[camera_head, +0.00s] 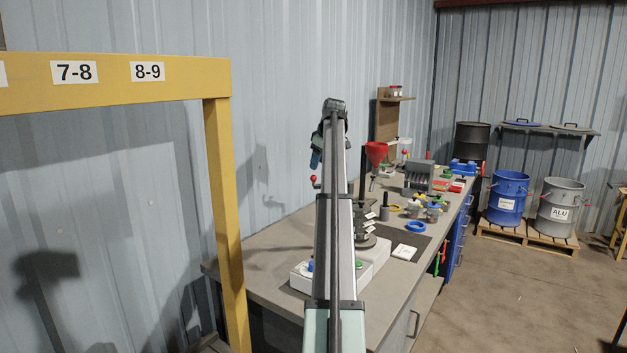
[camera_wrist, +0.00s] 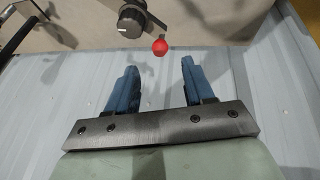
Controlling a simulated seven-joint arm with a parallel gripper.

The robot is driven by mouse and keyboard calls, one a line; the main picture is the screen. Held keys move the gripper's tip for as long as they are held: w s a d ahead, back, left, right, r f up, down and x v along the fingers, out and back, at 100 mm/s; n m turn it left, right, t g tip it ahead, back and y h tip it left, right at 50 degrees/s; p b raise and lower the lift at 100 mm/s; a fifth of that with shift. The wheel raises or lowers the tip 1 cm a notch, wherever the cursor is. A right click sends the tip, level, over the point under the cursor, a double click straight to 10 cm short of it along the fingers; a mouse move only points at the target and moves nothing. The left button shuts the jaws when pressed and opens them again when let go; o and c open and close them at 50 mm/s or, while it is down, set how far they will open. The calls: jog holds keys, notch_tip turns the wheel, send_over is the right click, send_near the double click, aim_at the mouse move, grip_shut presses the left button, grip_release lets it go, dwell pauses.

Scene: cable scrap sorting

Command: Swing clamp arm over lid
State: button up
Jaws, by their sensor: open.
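My gripper (camera_wrist: 160,66) is open and empty, its two blue fingers apart in the wrist view. A red ball knob (camera_wrist: 160,47) shows just beyond the fingertips, roughly in line with the gap and not held. Close to it is a dark ribbed knob (camera_wrist: 131,20) on a metal bracket, cut by the top edge. In the head view my gripper (camera_head: 316,158) hangs left of my arm, above a red ball (camera_head: 314,180), probably the same knob. I cannot make out the lid or clearly tell the clamp arm; my arm hides much of that area.
A grey bench (camera_head: 270,242) runs along the corrugated wall. A white base (camera_head: 374,260) stands partly behind my arm. A yellow post (camera_head: 224,220) stands left.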

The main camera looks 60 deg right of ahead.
aim_at(314, 178)
jog(key=x, duration=0.9)
grip_shut()
dwell(0.4)
